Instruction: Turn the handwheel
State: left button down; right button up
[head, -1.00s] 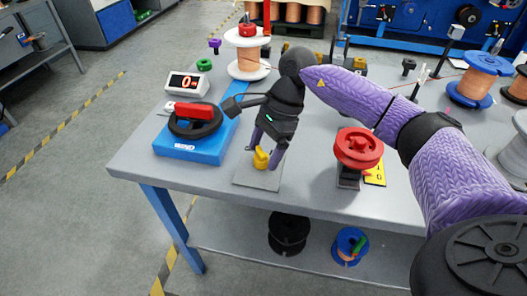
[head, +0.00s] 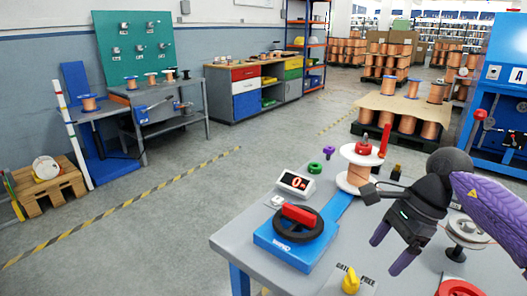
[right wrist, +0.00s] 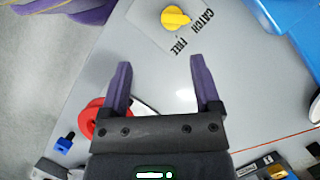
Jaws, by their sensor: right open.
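The handwheel (head: 313,226) is a black ring with a red bar (head: 298,215) across its top, on a blue base (head: 287,247) at the table's left side. My right gripper (head: 391,249) is open and empty above the table, to the right of the handwheel and apart from it. In the right wrist view its two purple fingers (right wrist: 159,67) are spread with bare table between them. A yellow knob (head: 350,280) beside "CATCH" and "FREE" lettering lies beyond the fingertips; it also shows in the right wrist view (right wrist: 175,17). My left gripper is not in view.
A white display (head: 296,183) reading 0 stands behind the handwheel. A copper spool (head: 360,170) stands behind my right gripper. A red wheel (head: 458,287) is at the lower right. Bare grey table (head: 318,270) lies between handwheel and knob.

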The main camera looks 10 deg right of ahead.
aim_at(301, 216)
jog(key=k, duration=0.95)
